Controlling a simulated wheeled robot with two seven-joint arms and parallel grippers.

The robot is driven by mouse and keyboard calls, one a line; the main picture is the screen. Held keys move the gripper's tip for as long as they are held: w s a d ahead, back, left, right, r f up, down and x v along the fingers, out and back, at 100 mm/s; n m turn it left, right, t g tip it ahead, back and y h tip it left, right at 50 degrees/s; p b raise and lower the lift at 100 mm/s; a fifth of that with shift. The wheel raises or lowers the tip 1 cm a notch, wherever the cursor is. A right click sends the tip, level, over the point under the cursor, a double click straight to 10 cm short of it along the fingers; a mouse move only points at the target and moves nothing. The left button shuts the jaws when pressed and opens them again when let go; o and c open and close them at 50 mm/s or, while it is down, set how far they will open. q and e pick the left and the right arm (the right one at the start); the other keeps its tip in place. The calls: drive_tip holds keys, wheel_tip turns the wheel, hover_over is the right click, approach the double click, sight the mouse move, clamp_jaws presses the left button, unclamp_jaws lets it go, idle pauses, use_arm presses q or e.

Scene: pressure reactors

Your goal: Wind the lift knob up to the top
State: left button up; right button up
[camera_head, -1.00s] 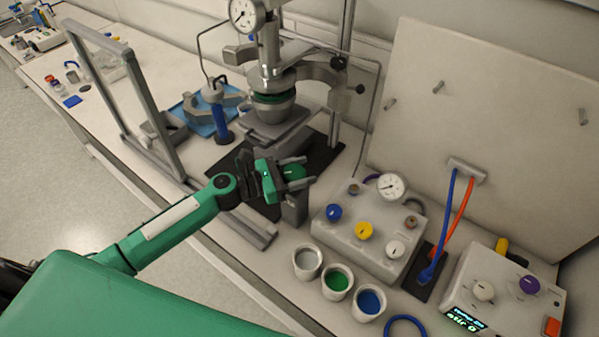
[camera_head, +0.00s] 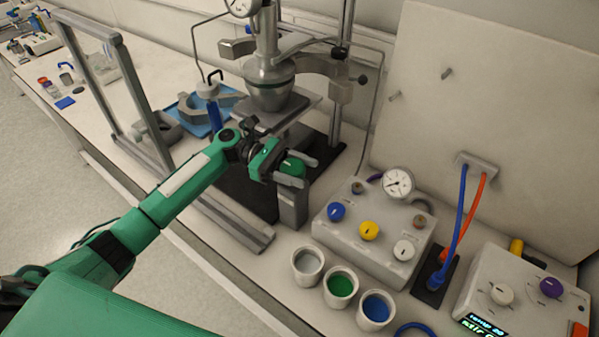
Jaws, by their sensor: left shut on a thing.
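The green lift knob (camera_head: 292,167) sits on top of a grey post (camera_head: 293,207) at the front of the reactor stand. My left gripper (camera_head: 299,171) is shut on this knob, with a finger on either side of it. The grey lift plate (camera_head: 283,112) is raised, with the metal vessel (camera_head: 270,92) above it. The vessel meets the reactor head (camera_head: 268,68), and no gap shows between them. My right gripper is not in view.
A control box (camera_head: 375,228) with blue, yellow and white knobs stands right of the post. White cups with grey, green (camera_head: 341,284) and blue contents stand in front of it. A metal frame (camera_head: 118,98) stands at the left. A stirrer unit (camera_head: 520,295) is at the right.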

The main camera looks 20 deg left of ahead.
sight(300, 169)
use_arm(q)
drive_tip(key=shift+r+m+g, duration=0.1)
drive_tip(key=shift+m+g, duration=0.3)
drive_tip(key=shift+g, duration=0.2)
drive_tip(key=o, duration=1)
wheel_tip(300, 169, up, 20)
drive_tip(key=b, duration=0.2)
drive_tip(key=shift+b, duration=0.3)
